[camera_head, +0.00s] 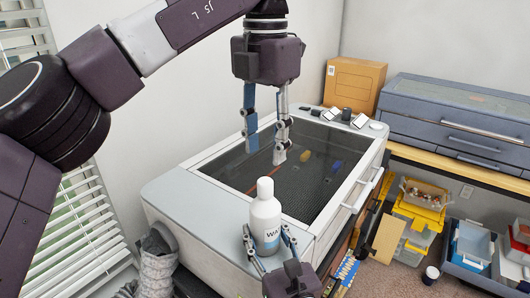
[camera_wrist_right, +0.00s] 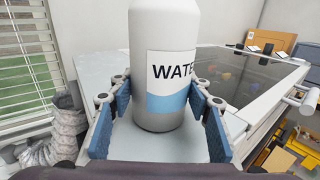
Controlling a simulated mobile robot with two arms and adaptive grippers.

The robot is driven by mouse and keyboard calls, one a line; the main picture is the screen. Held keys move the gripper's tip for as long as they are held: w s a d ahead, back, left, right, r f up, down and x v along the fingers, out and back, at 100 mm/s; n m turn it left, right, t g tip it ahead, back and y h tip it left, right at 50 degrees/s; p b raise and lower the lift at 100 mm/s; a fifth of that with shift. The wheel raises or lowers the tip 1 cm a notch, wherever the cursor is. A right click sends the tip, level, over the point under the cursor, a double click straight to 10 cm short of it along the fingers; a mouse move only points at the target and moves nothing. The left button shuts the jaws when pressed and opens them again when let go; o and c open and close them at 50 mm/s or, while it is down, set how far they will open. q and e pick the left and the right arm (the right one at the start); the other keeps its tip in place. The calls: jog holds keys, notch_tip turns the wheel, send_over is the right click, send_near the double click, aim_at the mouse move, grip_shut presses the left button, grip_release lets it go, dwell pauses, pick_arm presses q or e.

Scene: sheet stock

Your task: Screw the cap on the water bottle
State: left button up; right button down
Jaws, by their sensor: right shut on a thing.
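The white water bottle (camera_head: 265,222) stands upright on the near end of the light grey cabinet top; its label, reading WATE, also shows in the right wrist view (camera_wrist_right: 172,75). A white piece tops the bottle (camera_head: 265,187); I cannot tell whether it is the cap or the bare neck. My right gripper (camera_head: 268,246) is shut on the bottle's lower body, its blue pads (camera_wrist_right: 160,122) at either side. My left gripper (camera_head: 266,150) points down above and behind the bottle, its fingers apart with nothing visible between them.
A dark mesh-covered recess (camera_head: 318,175) fills the cabinet top (camera_head: 180,200). Small black and white items and a white disc (camera_head: 376,126) lie along its far edge. A cardboard box (camera_head: 352,84) stands behind. Yellow bins (camera_head: 418,205) are at right; window blinds (camera_head: 85,225) at left.

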aim_at(265, 181)
pick_arm(q)
jog(key=shift+r+n, duration=0.4)
jog(key=shift+f, duration=4.05)
grip_shut()
